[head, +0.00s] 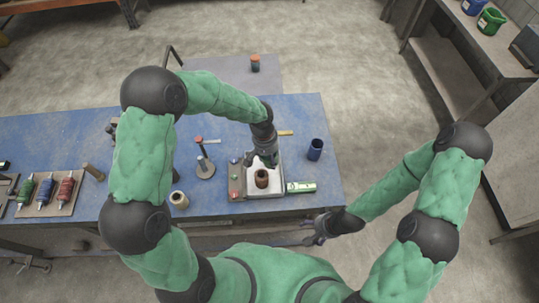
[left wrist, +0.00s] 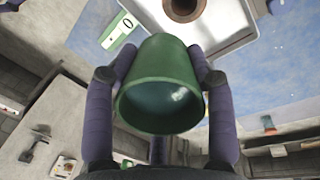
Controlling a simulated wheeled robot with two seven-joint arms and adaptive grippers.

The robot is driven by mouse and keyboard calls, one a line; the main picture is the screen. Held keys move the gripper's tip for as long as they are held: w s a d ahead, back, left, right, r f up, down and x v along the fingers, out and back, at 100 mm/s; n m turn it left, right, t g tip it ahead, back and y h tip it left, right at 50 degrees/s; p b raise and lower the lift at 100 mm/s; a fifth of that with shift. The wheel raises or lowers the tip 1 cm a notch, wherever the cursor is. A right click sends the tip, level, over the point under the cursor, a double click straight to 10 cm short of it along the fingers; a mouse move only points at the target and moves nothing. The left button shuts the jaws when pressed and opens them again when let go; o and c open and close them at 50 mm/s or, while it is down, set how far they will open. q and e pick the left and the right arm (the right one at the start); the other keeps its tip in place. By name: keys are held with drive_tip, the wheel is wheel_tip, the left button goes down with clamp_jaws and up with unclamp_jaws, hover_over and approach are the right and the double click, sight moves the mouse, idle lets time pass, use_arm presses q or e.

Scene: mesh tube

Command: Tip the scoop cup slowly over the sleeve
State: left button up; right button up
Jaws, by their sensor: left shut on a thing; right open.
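The scoop cup (left wrist: 160,85) is green and tapered; in the left wrist view it sits between the fingers of my left gripper (left wrist: 162,95), which is shut on it. Its mouth faces the wrist camera, with a pale bright spot inside that I cannot identify. The sleeve (head: 262,178), a brown ring, stands on a pale plate on the table; it also shows at the top of the left wrist view (left wrist: 185,8). In the head view my left gripper (head: 266,158) is just behind the sleeve, and the cup is hard to make out. My right gripper (head: 322,229) is open and empty, off the table's front edge.
On the blue table (head: 315,195), a green-and-white box (head: 300,187) lies right of the plate and a blue cup (head: 315,149) stands behind it. A metal stand (head: 204,168) and a beige roll (head: 179,200) are to the left. A tray with bottles (head: 45,194) is farther left.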

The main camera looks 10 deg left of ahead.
use_arm(q)
drive_tip(key=shift+w+t+h, duration=0.15)
drive_tip(key=shift+t+h, duration=0.45)
drive_tip(key=shift+d+f+b, duration=0.1)
drive_tip(key=shift+f+b, duration=0.15)
drive_tip(key=shift+b, duration=0.25)
drive_tip(key=shift+w+d+f+t+h+b, duration=0.15)
drive_tip(key=shift+t+h+b, duration=0.35)
drive_tip(key=shift+b, duration=0.6)
drive_tip(key=b, duration=0.4)
drive_tip(key=shift+h, duration=0.3)
drive_tip(key=shift+t+b, duration=0.3)
drive_tip(key=shift+b, duration=0.2)
drive_tip(key=shift+r, duration=0.2)
drive_tip(key=shift+w+d+f+t+h+b, duration=0.1)
drive_tip(key=shift+f+t+h+b, duration=0.35)
drive_tip(key=shift+b, duration=2.85)
drive_tip(key=shift+r+h+b, duration=0.2)
drive_tip(key=shift+h+b, duration=0.05)
drive_tip(key=shift+b, duration=0.4)
idle(0.4)
